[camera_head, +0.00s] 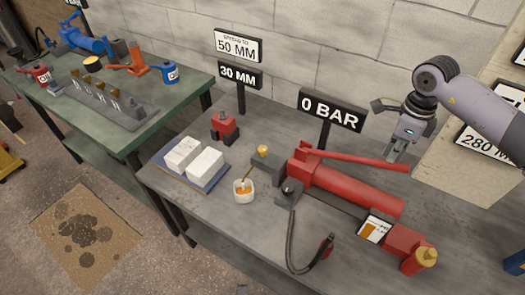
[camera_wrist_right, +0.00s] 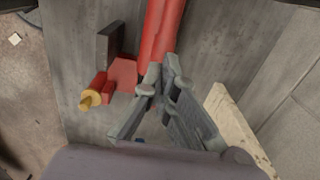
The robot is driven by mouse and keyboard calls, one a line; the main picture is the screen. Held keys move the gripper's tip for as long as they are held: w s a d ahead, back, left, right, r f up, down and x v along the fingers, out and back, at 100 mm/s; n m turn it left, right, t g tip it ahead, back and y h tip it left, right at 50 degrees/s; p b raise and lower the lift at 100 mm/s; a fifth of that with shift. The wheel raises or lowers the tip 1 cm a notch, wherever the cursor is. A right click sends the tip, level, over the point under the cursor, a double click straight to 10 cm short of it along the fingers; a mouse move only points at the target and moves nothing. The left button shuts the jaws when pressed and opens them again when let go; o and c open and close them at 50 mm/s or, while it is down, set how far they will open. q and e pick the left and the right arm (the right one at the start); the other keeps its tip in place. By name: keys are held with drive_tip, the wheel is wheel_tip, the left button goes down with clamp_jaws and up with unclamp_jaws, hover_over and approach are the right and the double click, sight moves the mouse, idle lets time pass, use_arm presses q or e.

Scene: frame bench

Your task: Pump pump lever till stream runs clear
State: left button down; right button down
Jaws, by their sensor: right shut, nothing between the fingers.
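The red hand pump (camera_head: 350,190) lies on the grey bench. Its red pump lever (camera_head: 360,160) is low, running rightward above the barrel. My right gripper (camera_head: 393,158) is shut and empty, just above and behind the lever's free end. In the right wrist view, its fingers (camera_wrist_right: 160,80) appear near the red lever and barrel (camera_wrist_right: 160,30); I cannot tell whether they touch. A thin amber-brown streak (camera_head: 247,174) runs from the pump's left end into a small white cup (camera_head: 243,197) holding orange liquid. My left gripper is not in view.
A sign (camera_head: 332,110) behind the pump reads 0 BAR. A black hose (camera_head: 291,240) curls in front. White blocks (camera_head: 195,158) on a blue tray and a red block (camera_head: 224,127) stand left. The green bench (camera_head: 150,110) holds other tools.

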wheel_tip(320, 180, down, 9)
drive_tip(key=b, duration=0.6)
wheel_tip(320, 180, up, 9)
drive_tip(key=p, duration=0.5)
drive_tip(key=shift+p, duration=0.3)
drive_tip(key=shift+f, duration=0.1)
wheel_tip(320, 180, down, 9)
drive_tip(key=b, duration=0.6)
drive_tip(key=shift+d+b, duration=0.1)
drive_tip(key=shift+b, duration=0.25)
drive_tip(key=shift+r+p, duration=0.45)
drive_tip(key=shift+r, duration=0.15)
wheel_tip(320, 180, up, 8)
drive_tip(key=p, duration=0.5)
